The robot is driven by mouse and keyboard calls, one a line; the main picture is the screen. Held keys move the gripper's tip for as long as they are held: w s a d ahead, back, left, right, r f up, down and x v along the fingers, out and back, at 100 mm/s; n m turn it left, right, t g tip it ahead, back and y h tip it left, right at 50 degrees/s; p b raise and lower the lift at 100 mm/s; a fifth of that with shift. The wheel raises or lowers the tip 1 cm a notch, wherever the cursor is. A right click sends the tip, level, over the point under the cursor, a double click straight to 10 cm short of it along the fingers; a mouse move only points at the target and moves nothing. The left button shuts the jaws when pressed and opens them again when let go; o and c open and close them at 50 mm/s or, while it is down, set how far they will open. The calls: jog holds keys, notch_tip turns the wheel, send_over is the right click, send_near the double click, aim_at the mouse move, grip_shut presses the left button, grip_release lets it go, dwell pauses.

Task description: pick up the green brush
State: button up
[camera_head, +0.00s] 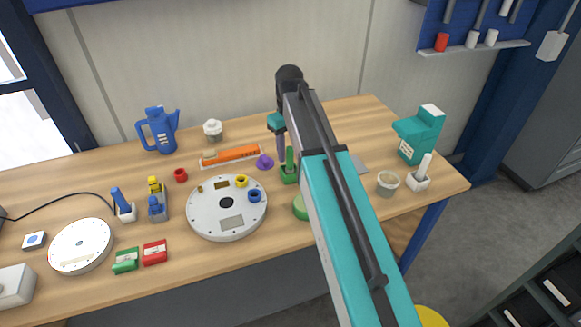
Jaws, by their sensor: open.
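The green brush (290,160) stands upright on the wooden workbench, with a slim green handle above a green block-like base. My gripper (281,158) points down close by the brush handle, at its left in the picture. It is open, with no object seen between its fingers. The fingers overlap in this view, so I cannot tell whether they are around the handle or beside it. My arm reaches in from the lower right and covers the bench just right of the brush.
A purple cone (265,161) and an orange tool on a tray (232,155) stand left of the brush. A white round plate (227,222) lies nearer. A green round thing (299,208) is partly hidden by my arm. A cup (388,184) stands right.

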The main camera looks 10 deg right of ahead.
aim_at(290, 158)
jog(key=shift+s+f+p, duration=0.1)
jog(key=shift+f+p, duration=0.45)
jog(key=shift+f, duration=1.15)
grip_shut()
